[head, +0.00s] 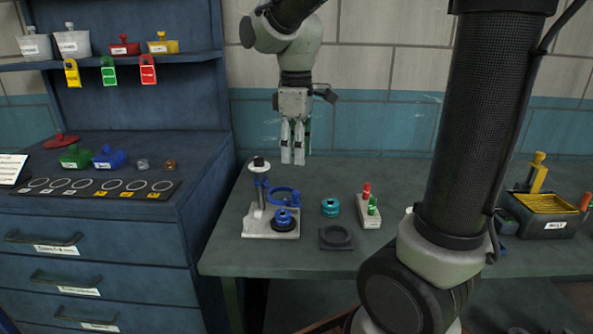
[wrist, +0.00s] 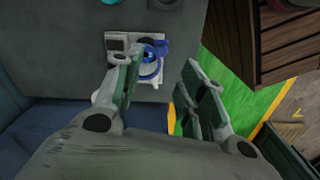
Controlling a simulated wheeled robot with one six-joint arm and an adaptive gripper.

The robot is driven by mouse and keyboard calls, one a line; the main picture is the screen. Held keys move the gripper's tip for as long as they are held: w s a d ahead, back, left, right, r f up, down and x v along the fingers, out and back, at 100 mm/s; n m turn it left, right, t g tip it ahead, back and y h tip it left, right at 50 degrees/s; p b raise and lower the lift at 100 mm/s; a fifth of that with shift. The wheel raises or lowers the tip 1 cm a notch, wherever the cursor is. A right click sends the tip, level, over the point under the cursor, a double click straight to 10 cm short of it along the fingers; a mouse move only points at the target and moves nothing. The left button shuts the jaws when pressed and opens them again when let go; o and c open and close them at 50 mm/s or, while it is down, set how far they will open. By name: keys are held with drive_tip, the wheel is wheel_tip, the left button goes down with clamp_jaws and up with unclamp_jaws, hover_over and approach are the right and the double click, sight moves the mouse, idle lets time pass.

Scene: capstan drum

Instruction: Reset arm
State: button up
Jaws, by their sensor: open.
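My gripper (head: 293,155) hangs pointing down above the back left part of the grey table, high over it. Its fingers are open with nothing between them; in the wrist view the gripper (wrist: 160,90) shows a wide gap between its two fingers. The capstan device (head: 265,232), a light base with a post, a blue ring and a blue knobbed drum, stands on the table at the left, below and in front of my gripper. It also shows in the wrist view (wrist: 120,43), beyond the left finger, which hides part of it.
A blue cabinet (head: 120,240) stands left. A wooden crate (wrist: 265,40) shows in the wrist view.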

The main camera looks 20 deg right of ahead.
wheel_tip(320, 180, up, 2)
drive_tip(key=shift+r, duration=0.1)
idle(0.5)
drive_tip(key=s+d+m+t, duration=0.2)
drive_tip(key=s+d+m, duration=0.2)
drive_tip(key=s, duration=0.3)
drive_tip(key=s+d+f+m+t, duration=0.1)
drive_tip(key=s+d+m, duration=0.3)
drive_tip(key=s, duration=0.4)
drive_tip(key=shift+s+d+f+m+t, duration=0.15)
drive_tip(key=shift+s+f+m+t, duration=0.1)
drive_tip(key=shift+m+t, duration=0.55)
idle(0.7)
